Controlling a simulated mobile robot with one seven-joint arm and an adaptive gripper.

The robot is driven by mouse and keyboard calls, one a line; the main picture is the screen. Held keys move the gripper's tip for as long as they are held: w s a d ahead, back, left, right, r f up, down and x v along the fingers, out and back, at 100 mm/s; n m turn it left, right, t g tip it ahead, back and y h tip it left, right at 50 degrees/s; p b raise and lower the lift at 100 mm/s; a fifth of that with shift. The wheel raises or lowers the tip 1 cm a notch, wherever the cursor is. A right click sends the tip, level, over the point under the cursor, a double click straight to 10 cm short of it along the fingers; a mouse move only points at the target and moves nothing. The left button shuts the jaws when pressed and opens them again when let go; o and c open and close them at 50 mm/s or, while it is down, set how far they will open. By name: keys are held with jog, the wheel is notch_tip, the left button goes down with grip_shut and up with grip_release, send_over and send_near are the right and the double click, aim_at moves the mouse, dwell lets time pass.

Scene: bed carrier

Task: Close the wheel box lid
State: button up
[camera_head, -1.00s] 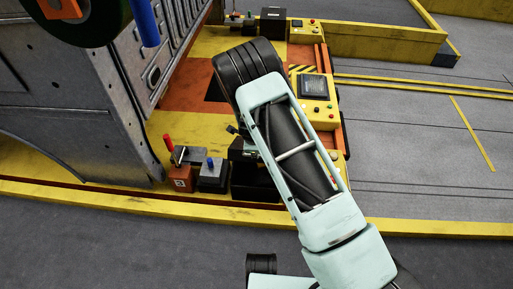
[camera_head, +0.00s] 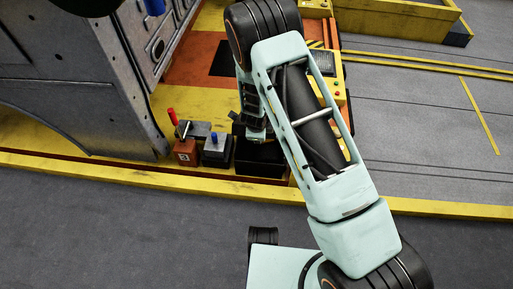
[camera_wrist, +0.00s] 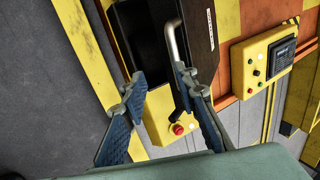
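The wheel box is black (camera_head: 262,160) and sits on the yellow platform in the head view, partly hidden by my arm. In the wrist view, its dark lid (camera_wrist: 199,35) shows with a silver bar handle (camera_wrist: 173,42) along its left side. A black recess (camera_wrist: 143,35) lies left of the handle; how far the lid stands open is hard to tell. My gripper (camera_wrist: 160,80) is open, its two blue-grey fingers spread just below the handle. The handle's lower end is close to the right fingertip; contact cannot be told. In the head view the gripper (camera_head: 252,118) is partly hidden by my arm.
Left of the box stand small blocks with a red lever (camera_head: 173,117) and a blue-topped lever (camera_head: 214,138). A large grey metal panel (camera_head: 75,100) rises at the left. A yellow control box with red button (camera_wrist: 177,129) is below the handle. Grey floor is open at right.

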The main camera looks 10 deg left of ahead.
jog(key=s, duration=0.7)
jog(key=shift+r+b, duration=0.25)
jog(key=shift+b, duration=0.15)
dwell(0.3)
jog(key=v, duration=1.2)
dwell(0.3)
